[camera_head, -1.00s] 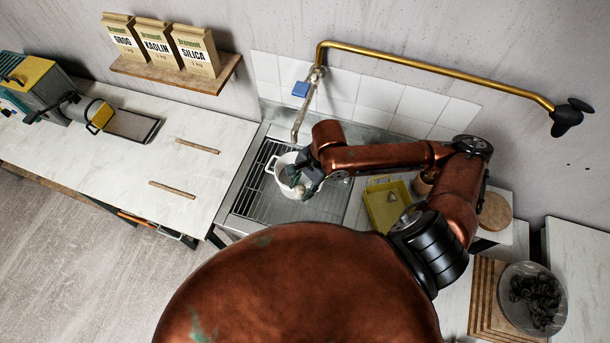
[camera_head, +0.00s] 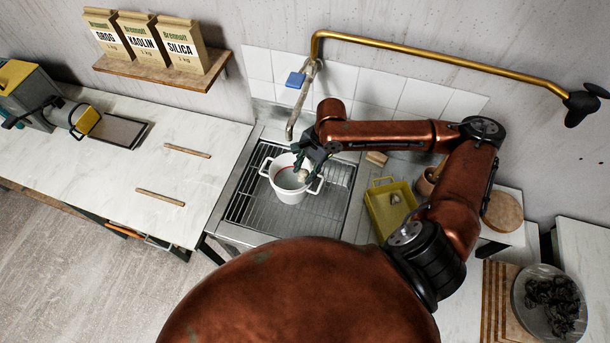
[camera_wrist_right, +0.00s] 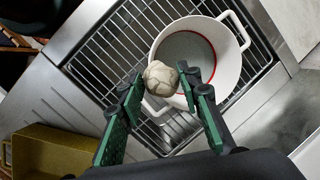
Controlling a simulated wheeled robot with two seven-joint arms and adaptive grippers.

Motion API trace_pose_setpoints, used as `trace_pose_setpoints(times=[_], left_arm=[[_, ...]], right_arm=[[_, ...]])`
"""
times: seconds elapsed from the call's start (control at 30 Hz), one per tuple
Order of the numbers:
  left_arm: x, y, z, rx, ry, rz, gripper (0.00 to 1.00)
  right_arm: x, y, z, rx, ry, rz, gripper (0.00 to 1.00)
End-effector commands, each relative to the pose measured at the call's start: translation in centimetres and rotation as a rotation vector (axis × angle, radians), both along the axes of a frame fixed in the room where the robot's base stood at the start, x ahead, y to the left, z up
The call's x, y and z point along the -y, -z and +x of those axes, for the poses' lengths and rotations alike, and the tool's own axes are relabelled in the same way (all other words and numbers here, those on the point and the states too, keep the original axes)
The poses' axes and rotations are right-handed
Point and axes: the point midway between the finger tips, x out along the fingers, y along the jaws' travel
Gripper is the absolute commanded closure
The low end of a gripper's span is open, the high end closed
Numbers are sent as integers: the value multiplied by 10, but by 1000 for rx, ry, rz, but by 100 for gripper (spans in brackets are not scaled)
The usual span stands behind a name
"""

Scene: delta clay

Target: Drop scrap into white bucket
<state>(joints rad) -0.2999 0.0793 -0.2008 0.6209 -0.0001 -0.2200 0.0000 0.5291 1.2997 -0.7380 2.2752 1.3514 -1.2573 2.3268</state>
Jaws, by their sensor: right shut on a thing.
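The white bucket (camera_head: 288,190) stands upright on the metal rack in the sink, with two handles and a red line inside. It also shows in the right wrist view (camera_wrist_right: 229,68). My right gripper (camera_head: 305,172) is at the bucket's right rim in the head view. In the right wrist view my right gripper (camera_wrist_right: 161,82) is shut on a pale, lumpy clay scrap (camera_wrist_right: 160,78). The scrap overlaps the bucket's near left rim there; its height above the rim is hard to tell. The scrap shows small in the head view (camera_head: 303,175). My left gripper is not in view.
A yellow tray (camera_head: 381,211) with a pale piece in it stands right of the sink. A brass pipe (camera_head: 440,66) and a tap (camera_head: 297,108) are behind the bucket. A bowl of dark scraps (camera_head: 549,322) is at lower right. The left counter (camera_head: 100,170) has free room.

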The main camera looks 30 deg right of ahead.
Motion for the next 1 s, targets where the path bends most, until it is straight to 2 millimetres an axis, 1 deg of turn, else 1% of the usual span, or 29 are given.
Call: trace_pose_setpoints(times=[0.17,0.2,0.3,0.4,0.7,0.73,0.97,1.0], left_arm=[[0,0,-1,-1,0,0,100],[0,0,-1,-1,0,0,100],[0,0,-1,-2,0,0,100],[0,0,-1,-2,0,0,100],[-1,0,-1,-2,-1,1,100],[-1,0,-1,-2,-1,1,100],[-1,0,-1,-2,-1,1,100],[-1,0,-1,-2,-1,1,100]], right_arm=[[5,9,5,0,1,1,93],[7,13,8,-1,2,0,93],[7,30,7,-3,-1,1,93],[7,41,8,0,0,0,93],[7,44,7,0,-1,0,93],[7,44,7,0,-1,0,66],[7,44,7,0,-1,0,50],[7,44,7,0,-1,0,50]])
